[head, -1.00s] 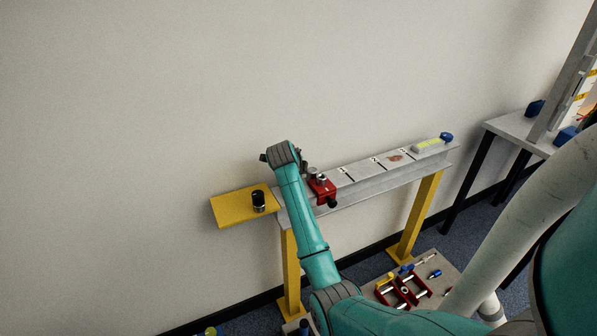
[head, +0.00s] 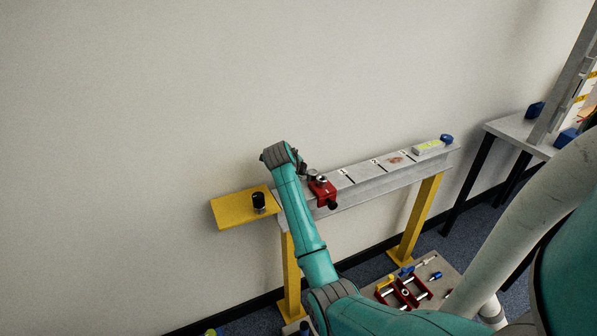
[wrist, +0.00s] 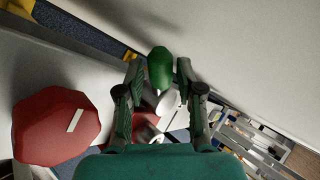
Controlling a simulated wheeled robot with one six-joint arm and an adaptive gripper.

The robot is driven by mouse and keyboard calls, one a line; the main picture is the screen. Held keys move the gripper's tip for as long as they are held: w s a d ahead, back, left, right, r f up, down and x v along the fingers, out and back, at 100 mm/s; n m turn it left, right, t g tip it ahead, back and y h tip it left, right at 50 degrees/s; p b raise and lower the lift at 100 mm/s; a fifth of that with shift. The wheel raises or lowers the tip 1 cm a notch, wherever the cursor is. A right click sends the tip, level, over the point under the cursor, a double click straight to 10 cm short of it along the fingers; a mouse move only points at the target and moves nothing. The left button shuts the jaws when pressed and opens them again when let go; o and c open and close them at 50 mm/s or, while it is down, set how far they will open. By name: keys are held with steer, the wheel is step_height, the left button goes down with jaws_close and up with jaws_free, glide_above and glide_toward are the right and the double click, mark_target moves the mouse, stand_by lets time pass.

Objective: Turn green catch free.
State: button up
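The green catch (wrist: 160,68) shows in the wrist view as a rounded green knob with a pale metal part (wrist: 165,101) below it. My gripper (wrist: 159,72) is open, with one finger on each side of the knob and small gaps showing between. I cannot tell how far beyond the fingertips the knob lies. In the head view my gripper (head: 304,167) is mostly hidden behind my arm, by the left end of the beam. The green catch cannot be made out there.
A red block (head: 322,191) sits on the grey beam (head: 370,176), close to my gripper; a red body (wrist: 55,127) shows at left in the wrist view. A yellow shelf (head: 230,208) holds a black cylinder (head: 258,202). The wall stands close behind the beam.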

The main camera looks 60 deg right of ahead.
steer(key=shift+r, duration=0.1)
steer(key=v, duration=1.1)
steer(key=shift+s+a+r, duration=0.1)
steer(key=shift+a+r, duration=0.15)
steer(key=shift+a, duration=0.05)
